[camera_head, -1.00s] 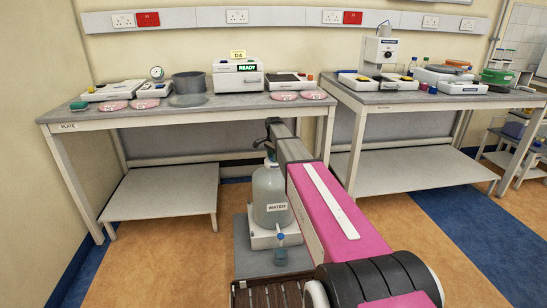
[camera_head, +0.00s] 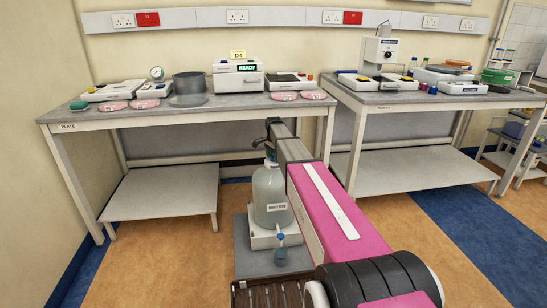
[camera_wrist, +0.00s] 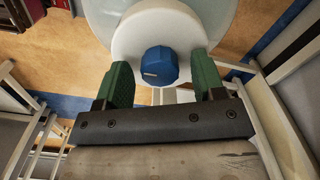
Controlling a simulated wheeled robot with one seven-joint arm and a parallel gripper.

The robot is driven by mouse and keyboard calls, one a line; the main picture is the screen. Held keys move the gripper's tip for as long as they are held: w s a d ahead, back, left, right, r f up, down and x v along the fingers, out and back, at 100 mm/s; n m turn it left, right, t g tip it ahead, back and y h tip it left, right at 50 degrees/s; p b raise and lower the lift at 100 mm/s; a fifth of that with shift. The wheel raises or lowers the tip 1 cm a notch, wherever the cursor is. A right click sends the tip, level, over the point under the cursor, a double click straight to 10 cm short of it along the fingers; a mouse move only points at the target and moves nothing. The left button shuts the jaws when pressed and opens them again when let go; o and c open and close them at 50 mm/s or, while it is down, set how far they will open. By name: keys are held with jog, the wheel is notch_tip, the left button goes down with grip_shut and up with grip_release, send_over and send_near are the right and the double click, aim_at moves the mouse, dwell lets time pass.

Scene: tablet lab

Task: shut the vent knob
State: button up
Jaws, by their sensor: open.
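The vent knob (camera_wrist: 161,62) is blue and ribbed with a white mark, and sits on a round white cap (camera_wrist: 126,45) in the wrist view. The cap tops the clear carboy (camera_head: 270,193) labelled WATER, which stands low in front of the left bench. My gripper (camera_wrist: 163,80) is open, with its two green fingers on either side of the knob and visible gaps between them and it. In the head view my gripper (camera_head: 271,150) is over the carboy's top, where my arm hides part of it and the knob cannot be made out.
A small blue tap (camera_head: 281,237) is low on the carboy's front. The left bench (camera_head: 235,103) holds a grey pot (camera_head: 189,83), pink dishes and several instruments. Its lower shelf (camera_head: 165,192) is bare. The right bench (camera_head: 400,97) stands beside it. Floor is open at right.

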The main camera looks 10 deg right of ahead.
notch_tip(320, 180, up, 11)
dwell(0.6)
jog(key=shift+s+f, duration=0.1)
jog(key=shift+f, duration=0.05)
jog(key=s+f+n, duration=0.4)
jog(key=s+f, duration=0.2)
jog(key=s, duration=0.7)
jog(key=s+f+n, duration=0.4)
jog(key=s+f, duration=0.2)
jog(key=s, duration=0.7)
jog(key=s+f+n, duration=0.5)
jog(key=s+f, duration=0.1)
jog(key=s, duration=0.8)
jog(key=shift+s+f, duration=0.1)
